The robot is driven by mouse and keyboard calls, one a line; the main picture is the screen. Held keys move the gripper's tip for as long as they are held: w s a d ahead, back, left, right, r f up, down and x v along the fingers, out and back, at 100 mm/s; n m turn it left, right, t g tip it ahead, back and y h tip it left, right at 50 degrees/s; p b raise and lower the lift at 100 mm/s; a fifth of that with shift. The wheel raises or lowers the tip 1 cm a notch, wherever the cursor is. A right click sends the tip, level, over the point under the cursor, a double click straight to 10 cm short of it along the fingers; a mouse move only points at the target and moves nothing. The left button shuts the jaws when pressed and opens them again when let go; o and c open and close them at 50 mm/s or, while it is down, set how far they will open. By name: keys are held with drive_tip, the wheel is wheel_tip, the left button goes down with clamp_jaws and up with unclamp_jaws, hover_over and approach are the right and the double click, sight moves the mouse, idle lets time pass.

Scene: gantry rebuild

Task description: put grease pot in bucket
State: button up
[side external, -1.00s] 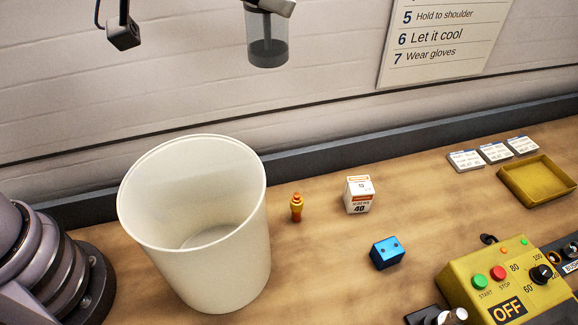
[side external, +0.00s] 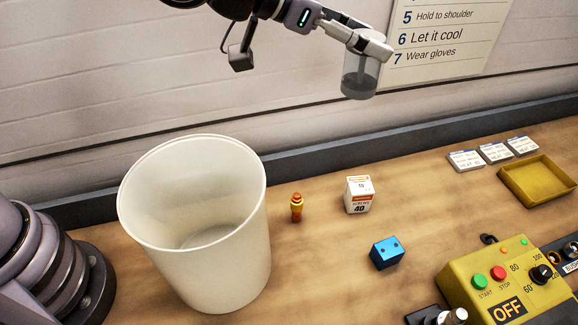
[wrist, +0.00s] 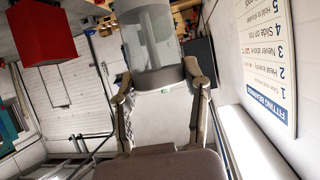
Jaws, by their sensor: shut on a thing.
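The grease pot appears to be the clear cylinder with grey contents (side external: 359,82), held up in the air in front of the wall in the side view. My gripper (side external: 366,44) is shut on it near its upper end. In the wrist view the pot (wrist: 148,38) sits between the two fingertips (wrist: 160,84). The bucket (side external: 218,267) is a tall, cream, open-topped bin standing on the bench at the left. The pot is well to the right of the bucket and above the level of its rim. The visible part of the bucket's inside is empty.
On the bench stand a small orange-and-yellow item (side external: 296,207), a white-and-orange box (side external: 359,195) and a blue block (side external: 387,253). A yellow control box (side external: 500,279) and yellow tray (side external: 539,181) are at the right. The wall carries a sign (side external: 440,45).

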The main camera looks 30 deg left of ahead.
wheel_tip(320, 180, down, 14)
drive_tip(key=w+d+m+g+h, duration=0.1)
drive_tip(key=d+m+g+h, duration=0.2)
drive_tip(key=m+g, duration=0.2)
drive_tip(key=shift+s+a+f+m+g+y, duration=0.1)
drive_tip(key=shift+s+a+f+m+g, duration=0.65)
drive_tip(key=shift+f, duration=2.75)
drive_tip(key=shift+s+a+f+m+g+y, duration=0.1)
drive_tip(key=shift+s+a+f+m+g, duration=0.7)
drive_tip(key=shift+f, duration=2.7)
drive_tip(key=shift+s+a+f+m+g+y, duration=0.15)
drive_tip(key=shift+s+f+m+g, duration=1.1)
drive_tip(key=shift+f, duration=2.25)
drive_tip(key=shift+w, duration=0.15)
drive_tip(key=shift+f, duration=0.2)
drive_tip(key=o, duration=1.2)
